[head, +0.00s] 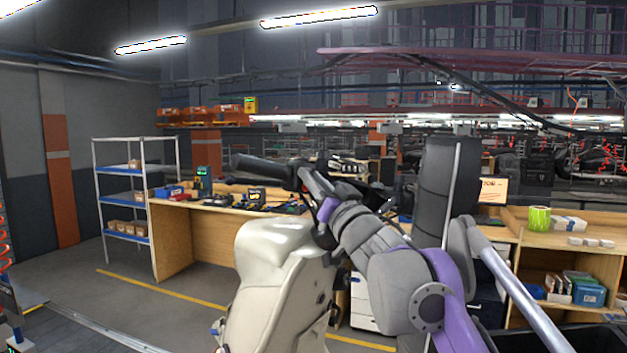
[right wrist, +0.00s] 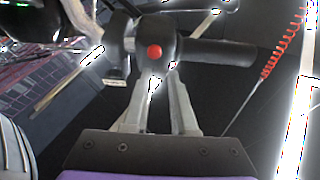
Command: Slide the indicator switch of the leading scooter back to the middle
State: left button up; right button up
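A cream scooter (head: 270,275) stands in the middle of the head view, with its black handlebar grip (head: 262,168) pointing left. My right arm reaches across to the handlebar, and my right gripper (head: 308,180) is at the inner end of the grip. In the right wrist view the black switch housing (right wrist: 138,50) with a round red button (right wrist: 155,52) is right at the tips of my right gripper (right wrist: 157,78). The fingers converge towards the housing; their tips are not clear enough to tell the gap or contact. The indicator switch cannot be made out. My left gripper is out of view.
A wooden workbench (head: 215,211) with tools stands behind the scooter, beside a shelf rack (head: 122,200). Another wooden bench (head: 515,238) with boxes is at right. A red coiled cable (right wrist: 282,45) hangs right of the handlebar.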

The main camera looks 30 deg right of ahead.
grip_shut()
